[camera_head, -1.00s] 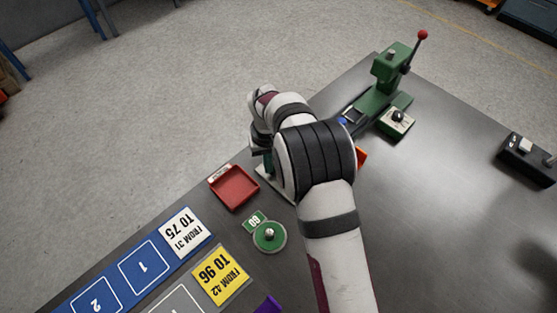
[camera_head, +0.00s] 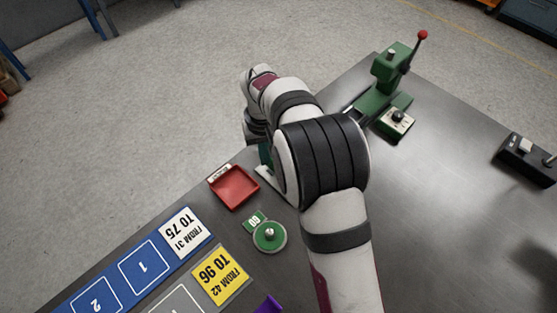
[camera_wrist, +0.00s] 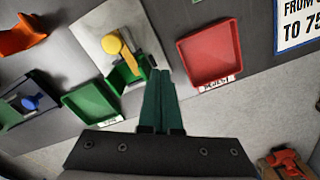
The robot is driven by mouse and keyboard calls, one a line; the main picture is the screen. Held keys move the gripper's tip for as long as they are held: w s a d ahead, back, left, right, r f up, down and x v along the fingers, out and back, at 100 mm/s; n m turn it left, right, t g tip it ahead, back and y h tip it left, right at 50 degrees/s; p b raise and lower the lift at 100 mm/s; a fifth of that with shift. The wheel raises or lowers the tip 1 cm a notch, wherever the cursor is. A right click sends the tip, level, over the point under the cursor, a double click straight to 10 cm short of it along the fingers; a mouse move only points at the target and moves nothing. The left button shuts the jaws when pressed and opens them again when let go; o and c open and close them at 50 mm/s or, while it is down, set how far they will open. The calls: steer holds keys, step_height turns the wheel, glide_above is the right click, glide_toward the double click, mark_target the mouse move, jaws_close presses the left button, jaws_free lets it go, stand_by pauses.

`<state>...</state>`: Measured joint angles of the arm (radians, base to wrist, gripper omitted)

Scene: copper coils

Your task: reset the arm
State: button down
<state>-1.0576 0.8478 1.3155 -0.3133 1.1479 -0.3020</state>
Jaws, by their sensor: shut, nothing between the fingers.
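My gripper (camera_wrist: 160,80) shows in the wrist view with its two dark green fingers together and nothing between them. It hangs over the table edge area, between a red tray (camera_wrist: 210,54) on the right and a white plate (camera_wrist: 95,22) with a yellow lever (camera_wrist: 118,45) and a green fixture (camera_wrist: 128,76) on the left. In the head view the arm hides most of the gripper; only a teal part shows beside the red tray (camera_head: 234,188). I see no copper coil in either view.
In the wrist view a green tray (camera_wrist: 92,106), a blue-knobbed device (camera_wrist: 32,103) and an orange piece (camera_wrist: 22,38) lie to the left. In the head view a green press (camera_head: 385,85), a round green scale (camera_head: 269,237), a blue mat (camera_head: 110,290) and a black switch box (camera_head: 526,158) stand around.

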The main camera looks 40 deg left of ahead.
steer(key=shift+r, duration=0.9)
steer(key=w+d+r+m, duration=0.45)
steer(key=d+r, duration=0.35)
steer(key=d, duration=0.4)
steer(key=s+d+r+m, duration=0.1)
steer(key=d+r+m, duration=0.2)
steer(key=d, duration=0.5)
steer(key=s+d+r+m, duration=0.1)
steer(key=d+r+m, duration=0.2)
steer(key=d, duration=0.5)
steer(key=s+d+f+m+y, duration=0.1)
steer(key=s+d+f+m, duration=0.1)
steer(key=s+d+m, duration=0.5)
steer(key=s+d, duration=0.4)
steer(key=s, duration=0.3)
steer(key=shift+d+y, duration=0.3)
steer(key=shift+y, duration=0.1)
